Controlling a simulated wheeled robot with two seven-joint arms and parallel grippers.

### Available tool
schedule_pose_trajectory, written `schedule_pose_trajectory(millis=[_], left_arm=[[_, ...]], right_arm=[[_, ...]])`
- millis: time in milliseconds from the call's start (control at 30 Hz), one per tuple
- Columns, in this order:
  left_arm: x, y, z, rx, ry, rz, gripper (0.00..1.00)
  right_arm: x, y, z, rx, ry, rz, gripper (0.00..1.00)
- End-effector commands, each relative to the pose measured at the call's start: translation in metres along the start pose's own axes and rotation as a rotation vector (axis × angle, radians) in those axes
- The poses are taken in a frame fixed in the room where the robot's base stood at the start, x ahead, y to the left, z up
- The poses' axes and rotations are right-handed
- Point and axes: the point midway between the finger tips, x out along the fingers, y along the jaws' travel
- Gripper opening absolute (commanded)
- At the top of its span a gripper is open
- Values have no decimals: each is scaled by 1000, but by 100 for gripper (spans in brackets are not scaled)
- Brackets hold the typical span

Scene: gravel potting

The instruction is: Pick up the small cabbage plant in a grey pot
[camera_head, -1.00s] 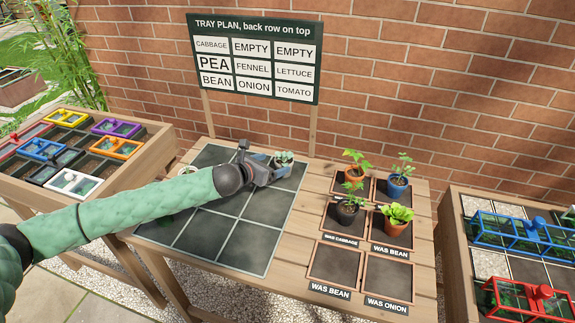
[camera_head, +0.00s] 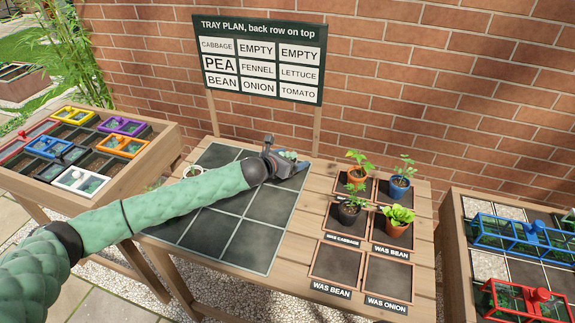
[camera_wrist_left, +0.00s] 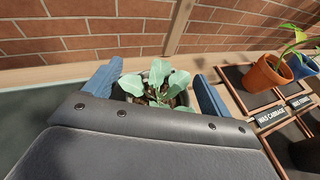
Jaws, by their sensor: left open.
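The small cabbage plant (camera_wrist_left: 158,84) has pale blue-green leaves. In the left wrist view it stands between the two blue fingers of my left gripper (camera_wrist_left: 155,90), which are open on either side of its pot. Only a dark strip of the pot's rim and soil shows; the gripper body hides the rest. In the head view the plant is mostly hidden behind my left gripper (camera_head: 287,166), at the back right of the dark tray (camera_head: 252,240). My right gripper is not in view.
Right of the tray, several potted plants, one a bright green lettuce-like plant (camera_head: 398,215), stand on dark labelled squares. A sign (camera_head: 258,60) and brick wall (camera_head: 420,70) rise behind the table.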

Motion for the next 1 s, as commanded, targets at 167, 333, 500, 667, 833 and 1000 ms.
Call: schedule_pose_trajectory(millis=[167, 333, 500, 667, 833, 1000], left_arm=[[0, 0, 0, 0, 0, 0, 83], [0, 0, 0, 0, 0, 1, 54], [0, 0, 0, 0, 0, 1, 32], [0, 0, 0, 0, 0, 1, 32], [-2, 1, 6, 1, -1, 1, 32], [-8, 1, 22, 2, -2, 1, 32]], right_arm=[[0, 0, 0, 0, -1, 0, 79], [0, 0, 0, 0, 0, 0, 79], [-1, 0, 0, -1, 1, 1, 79], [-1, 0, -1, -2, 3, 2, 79], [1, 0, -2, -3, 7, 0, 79], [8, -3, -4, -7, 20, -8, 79]])
